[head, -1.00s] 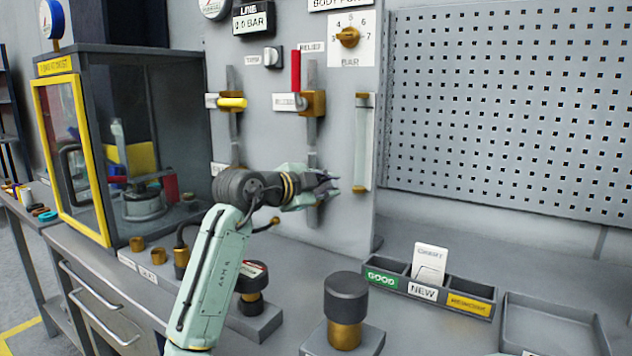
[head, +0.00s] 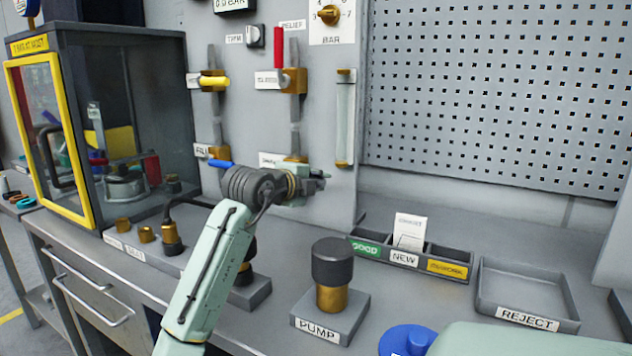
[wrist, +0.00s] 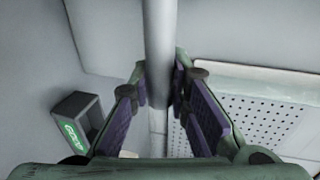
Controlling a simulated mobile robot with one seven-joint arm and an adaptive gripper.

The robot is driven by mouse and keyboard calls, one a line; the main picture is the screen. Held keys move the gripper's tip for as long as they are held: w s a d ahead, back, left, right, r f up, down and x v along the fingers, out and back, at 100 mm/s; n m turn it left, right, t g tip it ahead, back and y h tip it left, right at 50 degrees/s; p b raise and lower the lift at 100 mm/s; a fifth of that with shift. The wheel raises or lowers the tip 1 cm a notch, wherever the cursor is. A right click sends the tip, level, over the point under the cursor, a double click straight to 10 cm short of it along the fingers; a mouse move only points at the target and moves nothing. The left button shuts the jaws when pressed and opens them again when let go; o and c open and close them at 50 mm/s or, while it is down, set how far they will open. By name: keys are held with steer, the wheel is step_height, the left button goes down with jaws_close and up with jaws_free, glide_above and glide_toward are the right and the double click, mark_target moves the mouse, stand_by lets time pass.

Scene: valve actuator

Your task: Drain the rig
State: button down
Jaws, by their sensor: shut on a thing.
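My gripper (head: 318,184) is at the lower part of the rig's upright panel (head: 255,120), beside a brass valve body (head: 296,159) on the right-hand pipe (head: 295,128). A partly covered label (head: 270,159) is beside that valve; its handle cannot be made out. In the wrist view my gripper's purple-padded fingers (wrist: 160,95) close around a grey round bar (wrist: 160,45), which looks like the pipe.
A sight tube (head: 344,120) stands to the right. The bench holds the pump (head: 331,275), a labelled bin (head: 398,258) and the reject tray (head: 527,300). A yellow-framed cabinet (head: 110,115) is at left. The display (head: 233,5) is partly cut off.

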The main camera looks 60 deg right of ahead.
steer(key=shift+f, duration=0.2)
steer(key=c, duration=1.5)
jaws_free()
steer(key=shift+r, duration=0.1)
steer(key=shift+a, duration=0.1)
steer(key=v, duration=1.1)
steer(key=shift+s+a+r, duration=0.1)
steer(key=shift+a+r, duration=0.05)
steer(key=shift+a, duration=0.25)
